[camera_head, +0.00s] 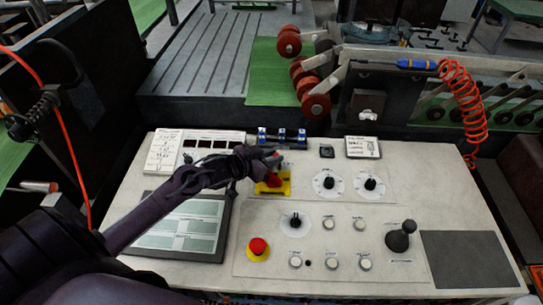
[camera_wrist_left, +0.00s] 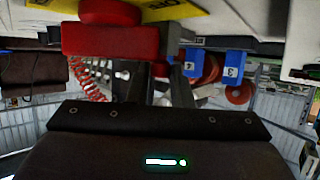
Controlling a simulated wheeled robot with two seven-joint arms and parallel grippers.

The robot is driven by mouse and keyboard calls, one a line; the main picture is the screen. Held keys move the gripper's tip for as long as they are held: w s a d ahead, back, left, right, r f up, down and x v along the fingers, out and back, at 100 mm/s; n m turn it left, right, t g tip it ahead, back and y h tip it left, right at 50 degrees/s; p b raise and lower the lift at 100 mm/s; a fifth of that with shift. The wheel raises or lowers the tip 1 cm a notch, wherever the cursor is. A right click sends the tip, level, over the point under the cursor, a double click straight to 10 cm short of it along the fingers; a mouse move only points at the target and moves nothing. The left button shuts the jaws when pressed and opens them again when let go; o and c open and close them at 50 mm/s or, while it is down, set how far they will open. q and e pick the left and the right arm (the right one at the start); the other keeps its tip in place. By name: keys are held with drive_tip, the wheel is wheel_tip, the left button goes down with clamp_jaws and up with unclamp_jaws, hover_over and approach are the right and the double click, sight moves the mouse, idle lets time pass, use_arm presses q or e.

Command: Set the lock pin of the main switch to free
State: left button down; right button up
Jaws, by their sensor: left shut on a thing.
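The main switch (camera_head: 272,183) is a red handle on a yellow plate at the upper middle of the white console. In the left wrist view its red handle (camera_wrist_left: 110,41) and the yellow plate (camera_wrist_left: 175,9) fill the top edge. My left gripper (camera_head: 270,157) is right at the far side of the switch, with its arm coming across from the left. Its jaws are shut on a small part at the switch, which appears to be the lock pin. The pin itself is mostly hidden by the fingers, so its position cannot be told. My right gripper is not in view.
Two black rotary knobs (camera_head: 328,182) stand right of the switch. A third knob (camera_head: 294,221), a red stop button (camera_head: 258,248), several white buttons and a black joystick (camera_head: 400,237) are nearer. Blue numbered blocks (camera_head: 282,137) stand at the console's back edge. A screen (camera_head: 177,243) lies left.

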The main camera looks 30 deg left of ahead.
use_arm(q)
drive_tip(key=shift+w+a+b, duration=0.15)
drive_tip(key=shift+w+a, duration=0.2)
drive_tip(key=shift+w, duration=0.35)
drive_tip(key=shift+w+a+b, duration=0.15)
drive_tip(key=shift+w+a, duration=0.15)
drive_tip(key=shift+w, duration=0.4)
drive_tip(key=shift+a+r, duration=0.1)
drive_tip(key=c, duration=1.7)
unclamp_jaws()
drive_tip(key=o, duration=0.4)
drive_tip(key=shift+w, duration=0.15)
drive_tip(key=shift+s+a, duration=0.15)
drive_tip(key=shift+s, duration=0.5)
drive_tip(key=b+v, duration=0.1)
drive_tip(key=v, duration=0.5)
drive_tip(key=shift+s+a+r, duration=0.1)
drive_tip(key=shift+s+r, duration=0.1)
